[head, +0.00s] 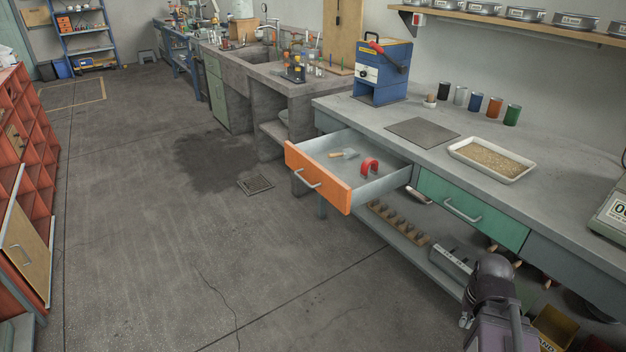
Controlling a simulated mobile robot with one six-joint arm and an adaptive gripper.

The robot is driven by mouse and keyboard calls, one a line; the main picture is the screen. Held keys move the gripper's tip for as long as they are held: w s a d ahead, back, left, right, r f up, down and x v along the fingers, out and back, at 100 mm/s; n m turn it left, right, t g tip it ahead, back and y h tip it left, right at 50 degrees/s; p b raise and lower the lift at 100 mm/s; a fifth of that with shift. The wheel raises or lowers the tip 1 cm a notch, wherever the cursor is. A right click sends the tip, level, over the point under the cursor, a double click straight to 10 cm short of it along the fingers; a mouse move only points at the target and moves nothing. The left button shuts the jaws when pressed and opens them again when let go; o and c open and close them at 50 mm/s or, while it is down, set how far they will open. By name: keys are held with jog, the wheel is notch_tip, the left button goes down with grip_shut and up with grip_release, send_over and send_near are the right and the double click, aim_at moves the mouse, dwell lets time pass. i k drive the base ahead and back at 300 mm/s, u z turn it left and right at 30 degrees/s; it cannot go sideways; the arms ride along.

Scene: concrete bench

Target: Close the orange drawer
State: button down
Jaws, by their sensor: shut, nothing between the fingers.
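The orange drawer (318,178) is pulled well out of the bench, its orange front with a metal handle (308,180) facing the floor aisle. Inside lie a red horseshoe-shaped piece (370,166) and a small scraper-like tool with a wooden handle (344,154). My gripper (465,320) is low at the bottom right, partly hidden by my own arm. It is shut and empty, well to the right of the drawer and apart from it.
A closed green drawer (470,212) is right of the orange one. The bench top (375,118) holds a blue machine (382,70), several coloured cups and a tray of grains (491,159). A lower shelf (400,240) holds parts. Floor before the drawer is clear.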

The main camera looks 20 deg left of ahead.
aim_at(338, 180)
jog(key=u, duration=0.9)
jog(key=i, duration=0.55)
jog(key=z, duration=0.2)
